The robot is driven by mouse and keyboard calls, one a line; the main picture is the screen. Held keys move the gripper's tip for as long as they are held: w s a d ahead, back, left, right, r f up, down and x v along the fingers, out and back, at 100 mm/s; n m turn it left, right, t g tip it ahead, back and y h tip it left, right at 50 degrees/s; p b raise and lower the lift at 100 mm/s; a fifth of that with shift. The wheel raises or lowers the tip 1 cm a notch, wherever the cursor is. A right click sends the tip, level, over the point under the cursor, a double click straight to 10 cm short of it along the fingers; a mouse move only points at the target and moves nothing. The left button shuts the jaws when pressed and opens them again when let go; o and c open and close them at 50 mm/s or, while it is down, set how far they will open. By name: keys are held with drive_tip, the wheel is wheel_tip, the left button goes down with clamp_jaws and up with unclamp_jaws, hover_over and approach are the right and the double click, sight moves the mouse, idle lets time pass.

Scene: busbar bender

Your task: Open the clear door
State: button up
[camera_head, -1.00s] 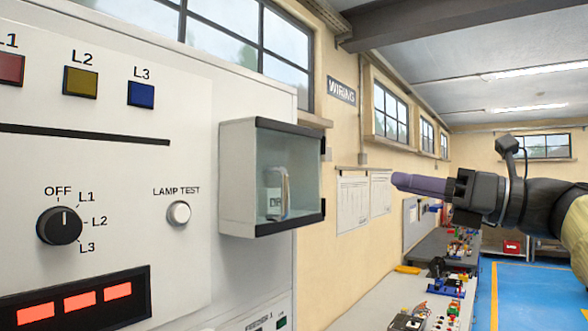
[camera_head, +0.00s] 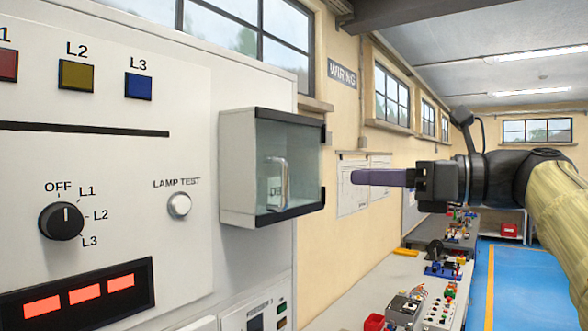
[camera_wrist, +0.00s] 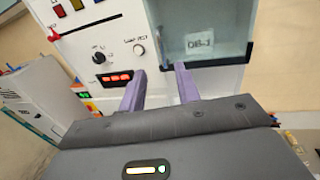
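The clear door (camera_head: 300,160) is a see-through panel with dark top and bottom edges on the front of a grey-white box (camera_head: 238,170). It looks shut. A pale vertical handle (camera_head: 284,186) stands on it, with a partly hidden label behind. In the wrist view the clear door (camera_wrist: 222,22) is at the upper right, with a label reading DB-1 (camera_wrist: 199,42). My gripper (camera_head: 355,177) is to the right of the box, apart from the door, its purple fingers pointing left. In the wrist view my gripper (camera_wrist: 159,70) is open and empty, below the door's dark lower edge.
The white panel left of the box has a rotary knob (camera_head: 61,221), a lamp test button (camera_head: 179,204) and a red-lit display (camera_head: 80,296). A bench (camera_head: 405,290) with small equipment runs along the wall at right. Blue floor (camera_head: 525,280) is clear.

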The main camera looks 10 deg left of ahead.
drive_tip(key=w+a+p, duration=0.2)
drive_tip(key=a+p, duration=0.2)
drive_tip(key=a, duration=0.8)
drive_tip(key=shift+w+a+p, duration=0.15)
drive_tip(key=shift+w+p, duration=0.05)
drive_tip(key=shift+p, duration=0.2)
drive_tip(key=shift+w, duration=0.1)
drive_tip(key=c, duration=0.3)
drive_tip(key=shift+a, duration=0.15)
drive_tip(key=c, duration=0.4)
clamp_jaws()
